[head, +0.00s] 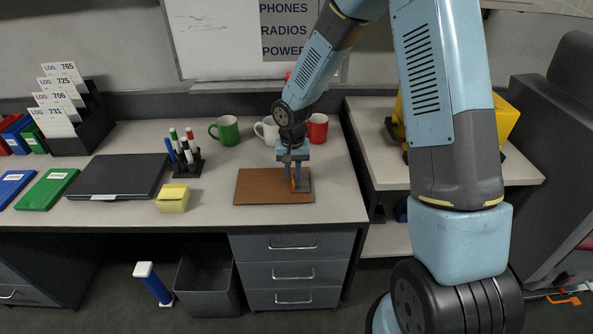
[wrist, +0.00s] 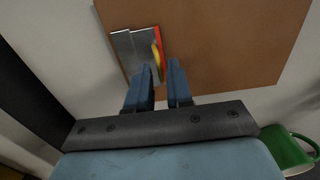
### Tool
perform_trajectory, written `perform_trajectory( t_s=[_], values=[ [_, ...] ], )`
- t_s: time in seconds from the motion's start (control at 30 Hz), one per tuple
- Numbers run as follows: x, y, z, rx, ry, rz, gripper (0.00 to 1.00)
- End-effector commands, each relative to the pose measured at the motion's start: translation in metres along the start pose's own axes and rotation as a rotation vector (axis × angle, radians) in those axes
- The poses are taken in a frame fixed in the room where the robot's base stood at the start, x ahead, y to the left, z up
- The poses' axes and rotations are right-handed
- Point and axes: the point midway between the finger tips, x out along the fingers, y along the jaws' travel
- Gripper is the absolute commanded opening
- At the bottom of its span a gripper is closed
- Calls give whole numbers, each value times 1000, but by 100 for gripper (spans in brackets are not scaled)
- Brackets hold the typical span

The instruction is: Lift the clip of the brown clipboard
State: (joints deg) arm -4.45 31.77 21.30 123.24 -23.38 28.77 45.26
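The brown clipboard (head: 250,187) lies flat on the desk, and its brown board also fills much of the wrist view (wrist: 220,40). Its grey metal clip (head: 304,186) sits at the board's right end in the head view. In the wrist view the clip (wrist: 126,48) has a red strip and a yellow curved piece (wrist: 156,58) along one side. My gripper (head: 293,183) points down over the clip end. In the wrist view my gripper (wrist: 158,72) shows two blue fingers with a gap between them, and the tips are close to the yellow piece. Contact cannot be told.
Behind my gripper stand a green mug (head: 228,131), a white mug (head: 268,130) and a red mug (head: 318,128). Left of the clipboard are a yellow note block (head: 173,199), a marker holder (head: 187,164) and a black laptop-like case (head: 118,175). The desk's front edge is close.

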Motion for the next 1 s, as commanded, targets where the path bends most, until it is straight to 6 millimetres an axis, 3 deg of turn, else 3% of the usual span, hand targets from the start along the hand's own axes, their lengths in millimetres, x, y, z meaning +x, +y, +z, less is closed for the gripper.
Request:
perform_trajectory(
  t_s=[0.2,0.43,0.47,0.63,1.0],
  values=[
    [0,0,0,1,0,0,0],
    [0,0,0,1,0,0,0],
    [-1,19,-1,8,0,1,0],
    [0,1,0,-2,0,-5,0],
    [-3,5,0,4,-1,-87,0]
  ],
)
